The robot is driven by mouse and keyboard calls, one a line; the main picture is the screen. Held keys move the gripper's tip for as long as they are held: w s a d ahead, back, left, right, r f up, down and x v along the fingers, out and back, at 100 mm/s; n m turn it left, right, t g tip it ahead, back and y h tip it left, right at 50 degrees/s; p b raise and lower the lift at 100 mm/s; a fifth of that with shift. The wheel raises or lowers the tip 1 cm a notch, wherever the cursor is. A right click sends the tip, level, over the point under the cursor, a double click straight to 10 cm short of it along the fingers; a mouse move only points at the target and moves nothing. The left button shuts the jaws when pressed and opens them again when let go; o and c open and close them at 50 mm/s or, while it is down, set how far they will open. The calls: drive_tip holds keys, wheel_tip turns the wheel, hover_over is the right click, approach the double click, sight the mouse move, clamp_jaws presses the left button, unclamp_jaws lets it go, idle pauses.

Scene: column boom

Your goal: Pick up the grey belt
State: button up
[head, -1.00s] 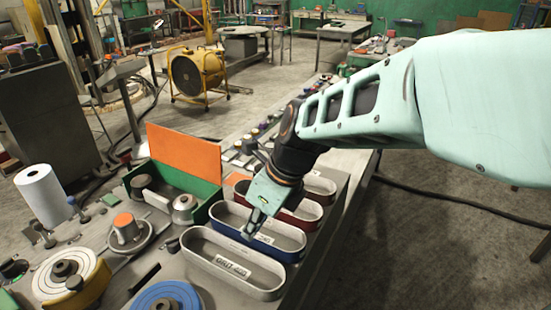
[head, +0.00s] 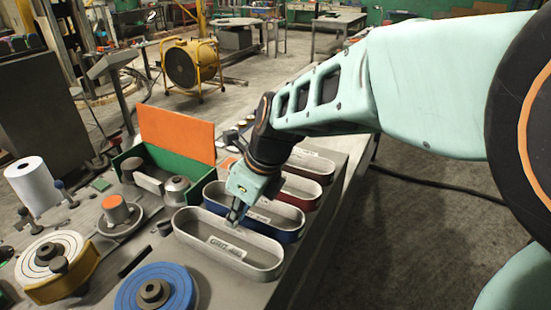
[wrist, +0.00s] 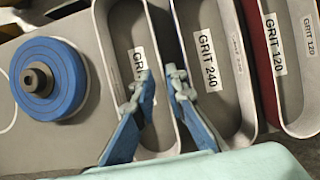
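The grey belt (head: 262,274) is an upright, long oval loop, nearest in the row on the bench in the head view. A GRIT label lies inside it. In the wrist view it is the leftmost loop (wrist: 104,50). My gripper (head: 235,217) is over its far long wall, on the side of the blue belt (head: 287,236). In the wrist view my gripper (wrist: 160,82) is open and empty, with its left finger over the grey loop's inside and its right finger by the blue belt's edge. Whether the fingertips reach below the rim is hard to tell.
A red belt (head: 312,203) and another loop stand beyond the blue belt. A blue disc (head: 180,290), a yellow-edged roll (head: 80,285) and a green box with an orange lid (head: 175,132) crowd the left. The bench's right edge is close to the belts.

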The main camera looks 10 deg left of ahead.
drive_tip(key=b+x, duration=0.3)
drive_tip(key=x, duration=0.1)
drive_tip(key=shift+w+d+f+b, duration=0.1)
drive_tip(key=shift+w+f+b, duration=0.05)
drive_tip(key=shift+f+b, duration=0.2)
drive_tip(key=shift+r, duration=0.1)
clamp_jaws()
drive_tip(key=shift+r, duration=0.2)
